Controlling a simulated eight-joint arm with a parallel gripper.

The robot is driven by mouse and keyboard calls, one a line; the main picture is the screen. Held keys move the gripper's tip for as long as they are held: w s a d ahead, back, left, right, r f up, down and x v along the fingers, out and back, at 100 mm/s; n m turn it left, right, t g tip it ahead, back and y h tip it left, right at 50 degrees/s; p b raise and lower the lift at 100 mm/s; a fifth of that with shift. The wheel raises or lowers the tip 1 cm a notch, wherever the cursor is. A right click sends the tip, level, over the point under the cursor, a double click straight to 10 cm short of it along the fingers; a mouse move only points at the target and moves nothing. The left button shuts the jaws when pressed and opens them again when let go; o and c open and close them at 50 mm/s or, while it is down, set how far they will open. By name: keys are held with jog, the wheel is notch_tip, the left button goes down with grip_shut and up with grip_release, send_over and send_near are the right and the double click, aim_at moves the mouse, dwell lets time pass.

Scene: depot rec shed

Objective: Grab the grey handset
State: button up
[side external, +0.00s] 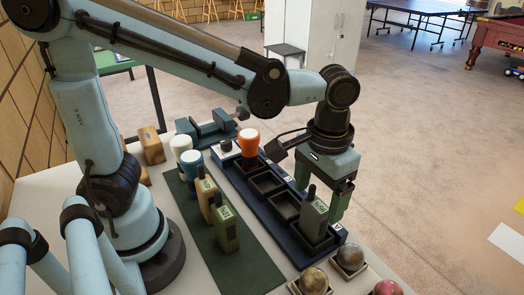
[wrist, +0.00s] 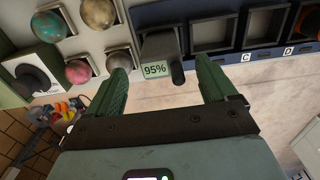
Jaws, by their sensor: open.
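The grey handset (side external: 314,216) stands upright in the near slot of the dark blue rack (side external: 270,212), with a short antenna on top. In the wrist view the grey handset (wrist: 158,46) shows a pale "95%" label and lies between and beyond the fingertips. My gripper (side external: 325,198) is open, its green fingers pointing down around or just beside the handset; one finger partly hides behind it. In the wrist view my gripper (wrist: 162,72) has a wide gap between its fingers with nothing held. I cannot tell whether either finger touches the handset.
A tan handset (side external: 206,196) and an olive handset (side external: 226,230) stand on a green mat (side external: 250,272) left of the rack. An orange-topped item (side external: 248,141) stands at the rack's far end. Balls in square holders, including a pink one (side external: 387,288), sit nearby. Middle rack slots are empty.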

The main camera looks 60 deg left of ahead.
aim_at(317, 204)
jog(key=shift+w+a+f, duration=0.1)
jog(key=shift+f, duration=2.5)
jog(key=shift+c, duration=0.3)
jog(key=c, duration=1.1)
jog(key=shift+r, duration=0.2)
jog(key=shift+c, duration=0.2)
